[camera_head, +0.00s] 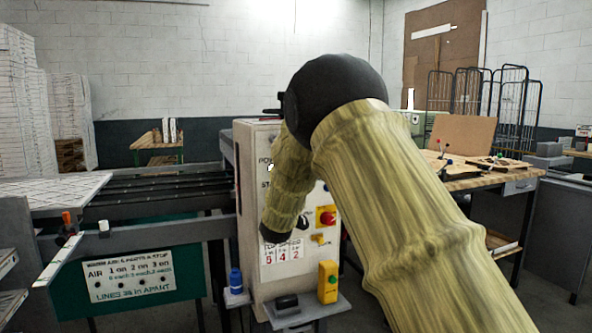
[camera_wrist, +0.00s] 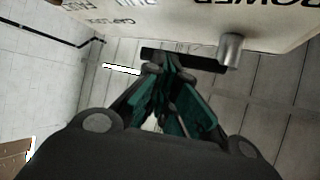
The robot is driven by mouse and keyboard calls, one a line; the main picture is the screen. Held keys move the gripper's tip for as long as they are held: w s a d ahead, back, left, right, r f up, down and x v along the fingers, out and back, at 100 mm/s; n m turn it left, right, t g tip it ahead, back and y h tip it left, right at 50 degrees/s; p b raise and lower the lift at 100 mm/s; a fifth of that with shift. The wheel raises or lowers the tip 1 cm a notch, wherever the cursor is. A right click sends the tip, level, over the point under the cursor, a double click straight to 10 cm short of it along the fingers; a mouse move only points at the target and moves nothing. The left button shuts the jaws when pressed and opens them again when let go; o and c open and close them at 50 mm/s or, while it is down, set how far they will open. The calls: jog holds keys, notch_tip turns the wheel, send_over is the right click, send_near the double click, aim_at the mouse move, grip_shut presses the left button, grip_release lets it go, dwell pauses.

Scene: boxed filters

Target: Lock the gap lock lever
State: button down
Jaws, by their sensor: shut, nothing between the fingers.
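In the wrist view, my gripper (camera_wrist: 168,68) is shut with nothing between its green-sided fingers. A dark bar (camera_wrist: 208,64), which looks like the gap lock lever, runs behind the fingertips to a grey metal cylinder (camera_wrist: 230,52) at the panel. The fingertips overlap the bar's left part; I cannot tell whether they touch it. The pale panel (camera_wrist: 175,22) carries the words Gap Lock and Power, turned over in this view. In the head view, my forearm hangs down in front of the machine's cream cabinet (camera_head: 255,285) and hides the lever area and my fingers.
The cabinet has a red knob on a yellow plate (camera_head: 326,216). On ledges below stand a blue bottle (camera_head: 235,281) and a yellow box with a green button (camera_head: 328,283). A roller conveyor (camera_head: 155,200) lies left, a workbench (camera_head: 505,178) right.

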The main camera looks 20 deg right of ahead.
jog(key=shift+w+d+r+n+t+b, duration=0.1)
jog(key=shift+d+r+n+t+b, duration=0.25)
jog(key=shift+b, duration=0.3)
jog(key=shift+d+r+n+t+b, duration=0.15)
jog(key=shift+r+b, duration=0.25)
jog(key=shift+b, duration=0.25)
jog(key=shift+r, duration=0.2)
jog(key=shift+f, duration=0.1)
jog(key=s+f+b, duration=0.4)
jog(key=s+f, duration=0.3)
jog(key=f, duration=0.5)
jog(key=shift+d+f+y, duration=0.1)
jog(key=shift+y, duration=0.2)
